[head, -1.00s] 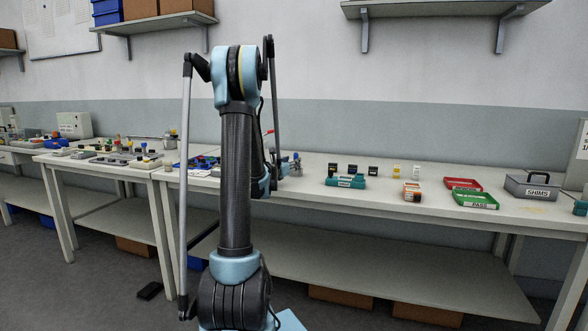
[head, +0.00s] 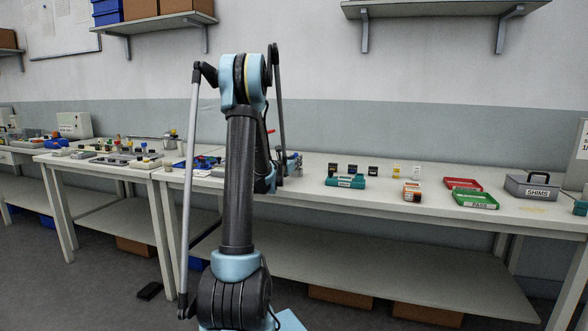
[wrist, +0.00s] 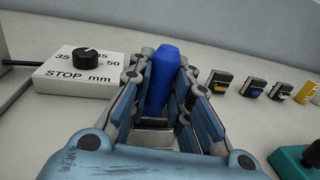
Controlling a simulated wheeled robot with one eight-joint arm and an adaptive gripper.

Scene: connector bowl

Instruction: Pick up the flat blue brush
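A blue piece (wrist: 163,75), which looks like the flat blue brush, stands out between the fingers of my gripper (wrist: 166,70) in the wrist view. One finger is on each side of it, and the fingers look spread, with a narrow gap beside the piece lower down. Contact with the fingertips is hard to judge. In the head view my own arm hides the gripper and the brush.
A white STOP mm block (wrist: 80,75) with a black knob is left of the gripper. Several small connectors (wrist: 252,86) and a teal fixture (wrist: 295,160) are to the right. Red (head: 463,184) and green (head: 475,200) trays and a SHIMS box (head: 533,187) stand farther right.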

